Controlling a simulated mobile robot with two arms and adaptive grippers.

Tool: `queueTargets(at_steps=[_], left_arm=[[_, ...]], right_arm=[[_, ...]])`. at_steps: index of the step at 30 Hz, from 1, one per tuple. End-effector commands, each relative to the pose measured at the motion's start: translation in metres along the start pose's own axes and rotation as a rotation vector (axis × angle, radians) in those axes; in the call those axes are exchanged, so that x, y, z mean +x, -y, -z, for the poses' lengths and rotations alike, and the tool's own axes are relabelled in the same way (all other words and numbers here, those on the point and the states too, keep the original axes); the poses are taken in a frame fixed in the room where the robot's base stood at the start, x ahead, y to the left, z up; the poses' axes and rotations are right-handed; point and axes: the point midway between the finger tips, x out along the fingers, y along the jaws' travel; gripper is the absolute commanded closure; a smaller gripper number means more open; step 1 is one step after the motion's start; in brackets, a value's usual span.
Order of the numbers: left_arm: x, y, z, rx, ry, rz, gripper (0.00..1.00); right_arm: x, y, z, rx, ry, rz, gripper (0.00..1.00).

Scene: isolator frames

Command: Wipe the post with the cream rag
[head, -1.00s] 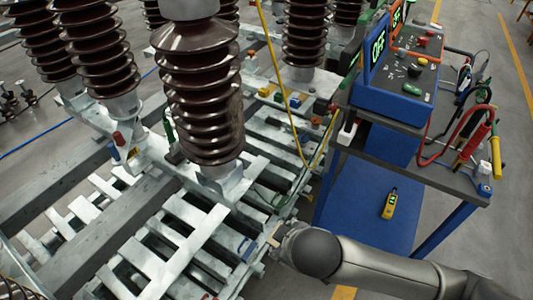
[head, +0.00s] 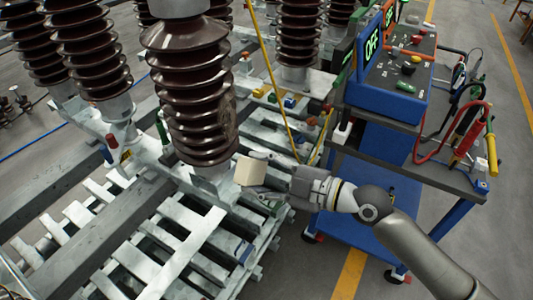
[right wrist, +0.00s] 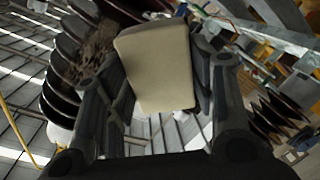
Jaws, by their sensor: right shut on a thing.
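The post (head: 190,90) is a dark brown ribbed insulator standing upright on a pale metal base. A dull, dirty-looking patch shows on its right side; in the right wrist view the post (right wrist: 62,75) also shows this patch, left of the rag. My right gripper (head: 268,172) is shut on the cream rag (head: 250,171), a folded block beside the lower right of the post. The rag fills the middle of the right wrist view (right wrist: 158,65) between the fingers. I cannot tell whether the rag touches the post. My left gripper is not in view.
Several other brown insulators (head: 85,50) stand around on the metal frame (head: 165,235). A blue cart (head: 400,150) with a test box (head: 395,75) and leads stands at the right.

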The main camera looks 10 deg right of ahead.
Motion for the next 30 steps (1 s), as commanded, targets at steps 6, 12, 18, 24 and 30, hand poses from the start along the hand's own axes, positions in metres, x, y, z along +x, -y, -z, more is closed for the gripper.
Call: queueTargets(at_steps=[6,12,18,24,30], left_arm=[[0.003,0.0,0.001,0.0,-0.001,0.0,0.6],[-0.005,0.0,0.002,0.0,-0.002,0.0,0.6],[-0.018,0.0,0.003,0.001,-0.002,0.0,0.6],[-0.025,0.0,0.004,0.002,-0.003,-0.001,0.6],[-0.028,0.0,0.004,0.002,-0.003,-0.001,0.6]], right_arm=[[-0.004,-0.039,0.006,0.004,-0.057,-0.122,0.68],[0.004,-0.048,0.009,0.007,-0.06,-0.141,0.68],[0.025,-0.05,0.011,0.006,-0.06,-0.138,0.68],[0.043,-0.052,0.011,0.006,-0.059,-0.138,0.68],[0.053,-0.051,0.01,0.006,-0.058,-0.137,0.68]])
